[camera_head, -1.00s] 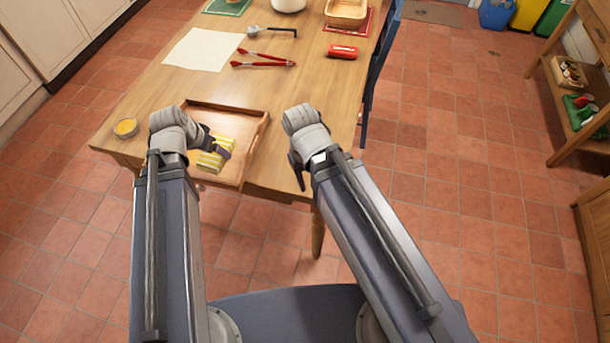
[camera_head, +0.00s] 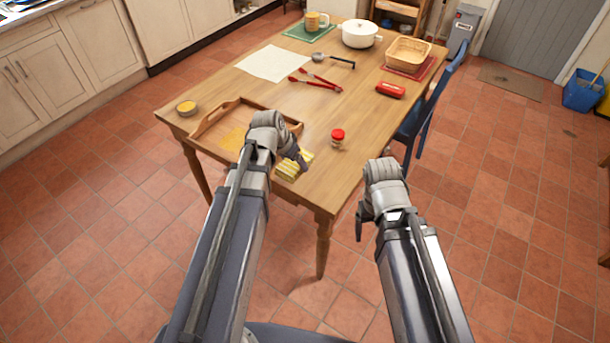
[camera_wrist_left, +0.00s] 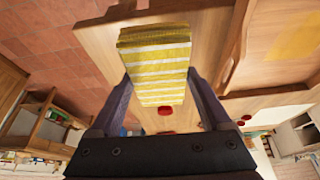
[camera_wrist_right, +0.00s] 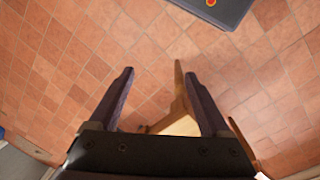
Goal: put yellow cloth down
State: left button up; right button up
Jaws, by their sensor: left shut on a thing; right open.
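The yellow cloth (camera_head: 293,166), folded with white stripes, is in my left gripper (camera_head: 301,160). In the left wrist view the cloth (camera_wrist_left: 160,65) is pinched between both fingers (camera_wrist_left: 163,90). It is at the right end of the wooden tray (camera_head: 215,117), near the table's front edge; whether it touches the wood is unclear. My right gripper (camera_head: 362,218) is open and empty, off the table's front right corner above the floor. In the right wrist view its fingers (camera_wrist_right: 160,88) are spread with nothing held between them.
A flat yellow piece (camera_head: 234,138) lies in the tray. A red-lidded jar (camera_head: 337,138) stands right of the tray. Red tongs (camera_head: 316,82), a red item (camera_head: 390,90) and a white sheet (camera_head: 273,63) lie farther back. A blue chair (camera_head: 430,105) is at right. Bare table (camera_head: 320,180) lies front right.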

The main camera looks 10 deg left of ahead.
pick_arm(q)
jog(key=w, duration=0.6)
jog(key=shift+w+d+r, duration=0.1)
jog(key=shift+w, duration=0.25)
pick_arm(e)
jog(key=shift+o, duration=1.2)
jog(key=shift+r, duration=0.1)
pick_arm(q)
notch_tip(320, 180, down, 6)
jog(key=b, duration=0.6)
pick_arm(e)
notch_tip(320, 180, down, 6)
pick_arm(q)
jog(key=shift+s+f, duration=0.1)
jog(key=shift+f, duration=0.15)
pick_arm(e)
jog(key=shift+f, duration=0.25)
pick_arm(q)
notch_tip(320, 180, down, 4)
jog(key=b, duration=0.4)
jog(key=shift+r, duration=0.25)
pick_arm(e)
notch_tip(320, 180, down, 4)
jog(key=shift+r, duration=0.25)
pick_arm(q)
jog(key=shift+f, duration=0.2)
jog(key=o, duration=1.3)
jog(key=shift+c, duration=0.2)
pick_arm(e)
jog(key=shift+f, duration=0.15)
